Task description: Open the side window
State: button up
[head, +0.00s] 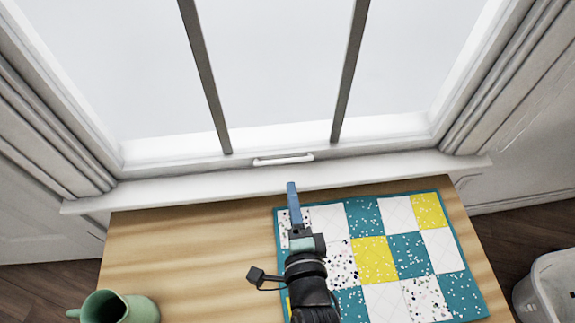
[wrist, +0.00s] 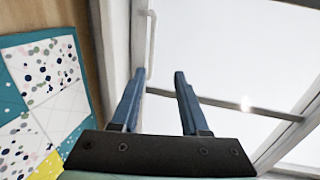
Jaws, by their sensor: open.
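The window (head: 278,85) fills the top of the head view, with pale panes and two dark bars. Its lower rail sits down at the sill, and it looks closed. A white bar handle (head: 283,160) is on the middle of that rail. My gripper (head: 292,188) is in front of the sill, a little nearer than the handle and apart from it. In the wrist view my gripper (wrist: 160,74) has its two blue fingers spread with nothing between them. The handle (wrist: 151,38) shows beyond the left fingertip there, and the window (wrist: 230,45) lies beyond the right finger.
A wooden table (head: 190,245) stands below the white sill (head: 220,183). A patchwork quilt (head: 400,215) in teal, yellow and white lies on its right part. A green mug (head: 140,308) is at the front left. A white bin (head: 550,285) stands right of the table.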

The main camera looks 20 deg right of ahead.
aim_at(287, 160)
jog(key=b+x, duration=0.1)
jog(key=x, duration=0.3)
jog(key=f+b+x, duration=0.1)
jog(key=b+x, duration=0.1)
jog(key=x, duration=0.2)
jog(key=b+x, duration=0.1)
jog(key=x, duration=0.3)
jog(key=shift+w+d+f, duration=0.15)
jog(key=shift+w+f, duration=0.05)
jog(key=shift+f, duration=0.2)
jog(key=shift+c, duration=0.2)
grip_shut()
dwell(0.9)
